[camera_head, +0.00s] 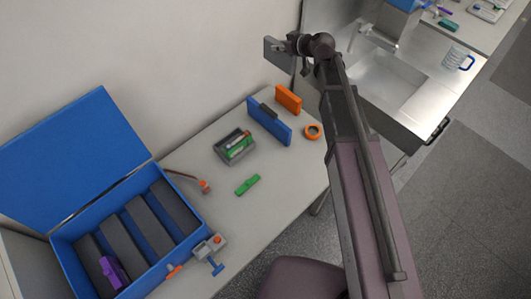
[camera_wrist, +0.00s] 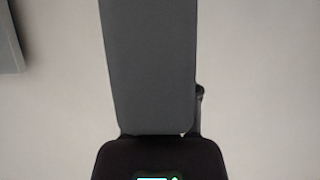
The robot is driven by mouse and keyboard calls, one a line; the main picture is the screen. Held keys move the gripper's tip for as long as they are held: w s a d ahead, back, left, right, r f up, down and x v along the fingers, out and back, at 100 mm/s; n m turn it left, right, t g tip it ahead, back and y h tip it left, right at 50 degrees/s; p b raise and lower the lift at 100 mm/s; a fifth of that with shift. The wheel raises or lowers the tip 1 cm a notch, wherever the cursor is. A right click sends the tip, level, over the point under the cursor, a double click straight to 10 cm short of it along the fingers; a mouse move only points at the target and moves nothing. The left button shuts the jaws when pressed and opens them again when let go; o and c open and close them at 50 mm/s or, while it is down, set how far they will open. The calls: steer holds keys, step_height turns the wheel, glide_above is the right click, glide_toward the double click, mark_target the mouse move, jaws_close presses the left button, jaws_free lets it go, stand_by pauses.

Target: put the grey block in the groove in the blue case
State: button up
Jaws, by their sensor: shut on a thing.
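My gripper (camera_head: 289,46) is raised near the wall at the top middle of the head view. It is shut on the grey block (camera_head: 274,51). In the wrist view the grey block (camera_wrist: 150,65) stretches up from the dark gripper body and hides the fingertips. The blue case (camera_head: 136,200) stands open at the lower left of the head view, its lid tilted back. Dark grey slabs (camera_head: 148,227) lie in it side by side with blue gaps between them. A purple piece (camera_head: 112,271) sits at the near-left slab. My gripper is far from the case.
On the table are a grey tray (camera_head: 219,148) with small items, a green piece (camera_head: 247,185), a blue block (camera_head: 270,124), an orange block (camera_head: 288,97) and an orange ring (camera_head: 313,132). A clamp-like tool (camera_head: 210,247) is at the case's right edge. A sink (camera_head: 385,80) is at right.

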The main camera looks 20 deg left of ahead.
steer(key=shift+r+p, duration=0.35)
steer(key=shift+r, duration=0.25)
